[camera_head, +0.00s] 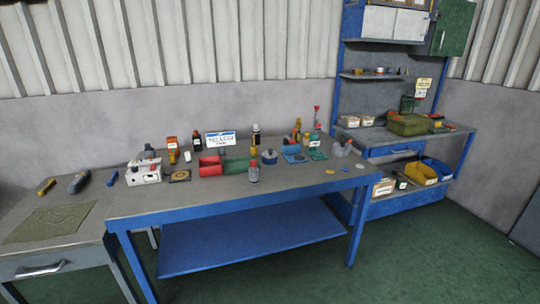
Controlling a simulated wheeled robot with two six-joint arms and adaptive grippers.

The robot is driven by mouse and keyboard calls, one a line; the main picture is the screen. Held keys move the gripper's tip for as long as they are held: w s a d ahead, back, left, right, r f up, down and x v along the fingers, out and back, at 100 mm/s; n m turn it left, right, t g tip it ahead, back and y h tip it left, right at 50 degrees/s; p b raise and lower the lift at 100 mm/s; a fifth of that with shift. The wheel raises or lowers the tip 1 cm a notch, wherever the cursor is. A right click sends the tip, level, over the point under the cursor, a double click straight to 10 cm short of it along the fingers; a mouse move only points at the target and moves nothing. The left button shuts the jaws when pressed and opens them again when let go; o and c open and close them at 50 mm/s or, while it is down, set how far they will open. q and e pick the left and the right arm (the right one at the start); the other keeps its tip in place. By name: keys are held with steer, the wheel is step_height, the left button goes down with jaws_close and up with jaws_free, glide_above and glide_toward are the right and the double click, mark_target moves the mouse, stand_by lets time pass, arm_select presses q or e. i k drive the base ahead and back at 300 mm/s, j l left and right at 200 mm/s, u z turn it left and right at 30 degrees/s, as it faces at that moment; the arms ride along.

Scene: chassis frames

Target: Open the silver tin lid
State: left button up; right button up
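No item can be surely told as the silver tin or its lid, as the things on the bench are small in the head view. A low silver-grey container (341,149) stands near the right end of the blue-framed workbench (215,203); whether it has a lid cannot be told. A round dark blue container (270,157) stands further left, near the middle. Neither of my grippers is in view.
Red and green bins (211,166), a white boxy device (143,172) and several bottles crowd the bench. A grey side table (60,232) with a mat adjoins at left. A tall blue shelf unit (375,154) stands at right. Green floor (430,255) is clear in front.

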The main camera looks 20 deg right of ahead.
mark_target(270, 154)
steer(key=i+z, duration=0.25)
steer(key=i, duration=0.45)
steer(key=i+j+z, duration=0.2)
steer(key=i, duration=0.55)
